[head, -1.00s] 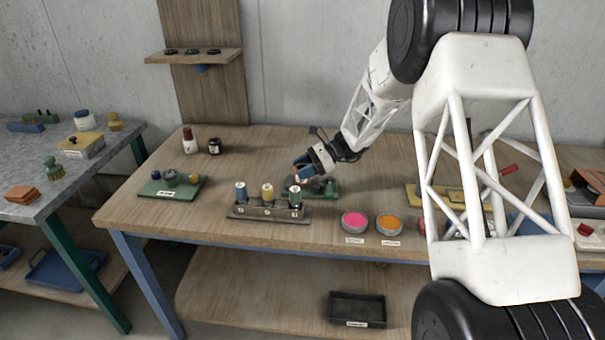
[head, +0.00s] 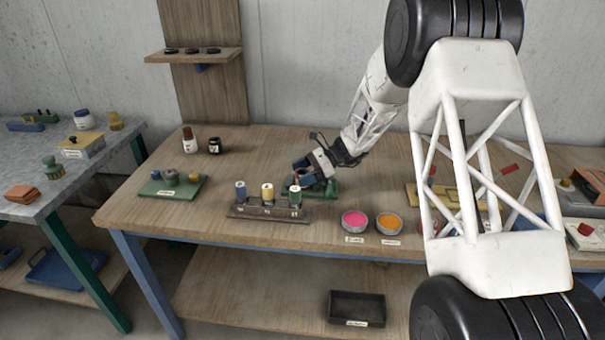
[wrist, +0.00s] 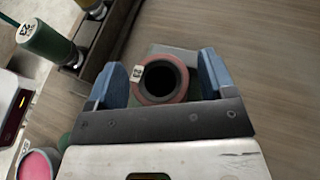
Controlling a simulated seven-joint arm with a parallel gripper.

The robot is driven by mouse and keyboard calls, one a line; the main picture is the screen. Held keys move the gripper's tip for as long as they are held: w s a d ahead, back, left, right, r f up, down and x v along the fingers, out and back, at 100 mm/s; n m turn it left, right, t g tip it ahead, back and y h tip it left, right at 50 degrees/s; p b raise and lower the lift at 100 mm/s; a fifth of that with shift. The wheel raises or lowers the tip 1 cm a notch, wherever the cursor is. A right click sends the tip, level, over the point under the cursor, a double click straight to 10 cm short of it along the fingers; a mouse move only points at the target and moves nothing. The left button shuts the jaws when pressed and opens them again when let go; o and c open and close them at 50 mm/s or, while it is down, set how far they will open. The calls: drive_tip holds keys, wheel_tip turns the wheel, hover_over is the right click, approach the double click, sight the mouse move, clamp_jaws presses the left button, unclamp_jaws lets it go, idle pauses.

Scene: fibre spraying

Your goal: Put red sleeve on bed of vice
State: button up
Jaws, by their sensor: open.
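The red sleeve (wrist: 162,101) shows in the wrist view as a dull red ring with a dark hole and a small white label at its left. It stands between the two blue fingers of my gripper (wrist: 162,80), which are open on either side of it. Grey and green parts of the vice show around and below the sleeve; its exact seating is hidden. In the head view my gripper (head: 302,172) is low over the green vice (head: 326,190), and hides the sleeve there.
A rack (head: 268,212) with blue, yellow and green labelled spools stands close at the front left. A pink pot (head: 354,220) and an orange pot (head: 389,222) are at the front right. A green tray (head: 172,187) lies farther left. Bare table lies behind.

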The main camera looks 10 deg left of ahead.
drive_tip(key=shift+r, duration=0.15)
drive_tip(key=v, duration=1.2)
idle(0.8)
drive_tip(key=s+d+r+n+t+h, duration=0.1)
drive_tip(key=s+d+r+n+h, duration=0.15)
drive_tip(key=s+r, duration=0.4)
drive_tip(key=s+d+r+n+t+h, duration=0.1)
drive_tip(key=s+d+r+n+h, duration=0.15)
drive_tip(key=s, duration=0.75)
drive_tip(key=s+d+r+n+t+h, duration=0.1)
drive_tip(key=s+d+r, duration=0.2)
drive_tip(key=s+r, duration=0.35)
drive_tip(key=s+d+n+t+h, duration=0.2)
drive_tip(key=s+d, duration=0.3)
drive_tip(key=s, duration=1)
drive_tip(key=s+d+f+n+t+h, duration=0.1)
drive_tip(key=s+d+n+h, duration=0.3)
drive_tip(key=s, duration=1.1)
drive_tip(key=shift+s+d+n+t+h, duration=0.3)
drive_tip(key=shift+d+n+t+h, duration=0.1)
drive_tip(key=shift+d+n+t, duration=0.35)
